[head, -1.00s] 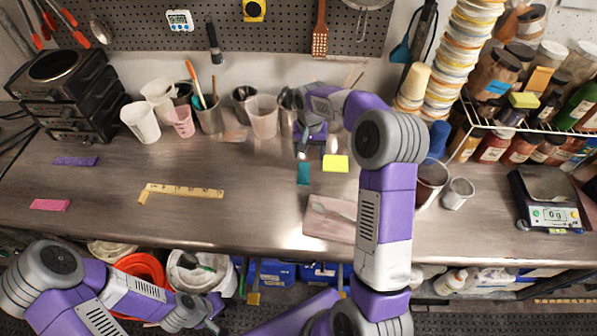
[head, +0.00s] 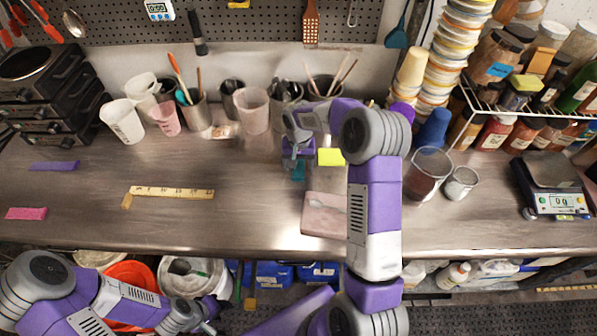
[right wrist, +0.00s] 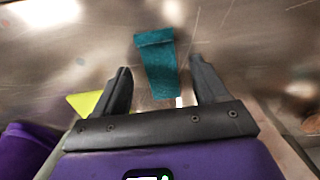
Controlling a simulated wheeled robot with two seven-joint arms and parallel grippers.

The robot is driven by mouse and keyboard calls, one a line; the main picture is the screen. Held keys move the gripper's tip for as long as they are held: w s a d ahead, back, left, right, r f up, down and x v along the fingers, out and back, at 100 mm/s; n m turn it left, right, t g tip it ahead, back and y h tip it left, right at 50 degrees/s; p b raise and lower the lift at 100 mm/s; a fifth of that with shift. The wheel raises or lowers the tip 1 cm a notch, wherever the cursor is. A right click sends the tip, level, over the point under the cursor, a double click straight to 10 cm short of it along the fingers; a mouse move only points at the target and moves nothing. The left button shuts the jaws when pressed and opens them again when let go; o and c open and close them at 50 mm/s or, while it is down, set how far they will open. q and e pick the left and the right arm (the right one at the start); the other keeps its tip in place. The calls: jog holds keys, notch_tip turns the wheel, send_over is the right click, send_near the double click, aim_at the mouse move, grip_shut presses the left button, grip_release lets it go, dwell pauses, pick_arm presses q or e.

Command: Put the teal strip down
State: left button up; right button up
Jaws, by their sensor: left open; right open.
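The teal strip (head: 298,171) lies on the steel bench, left of and a little below a yellow sponge-like block (head: 330,157). In the right wrist view the strip (right wrist: 160,68) lies lengthwise, its far end bent or folded. My right gripper (head: 297,157) is close by the strip and partly covers it in the head view. In the right wrist view this gripper (right wrist: 158,85) is open, with the strip's near end between its fingers in the picture. I cannot tell whether they touch it. My left gripper (head: 208,318) is open and low at the front, below the bench edge.
A pinkish board (head: 325,215) lies right of the strip, partly behind my right arm. Cups and tool jars stand along the back. A yellow ruler (head: 172,192), purple strip (head: 54,166) and pink strip (head: 26,213) lie on the left. The bench between them is clear.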

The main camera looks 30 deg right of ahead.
jog(key=shift+f, duration=0.5)
jog(key=shift+r, duration=0.1)
jog(key=c, duration=1.2)
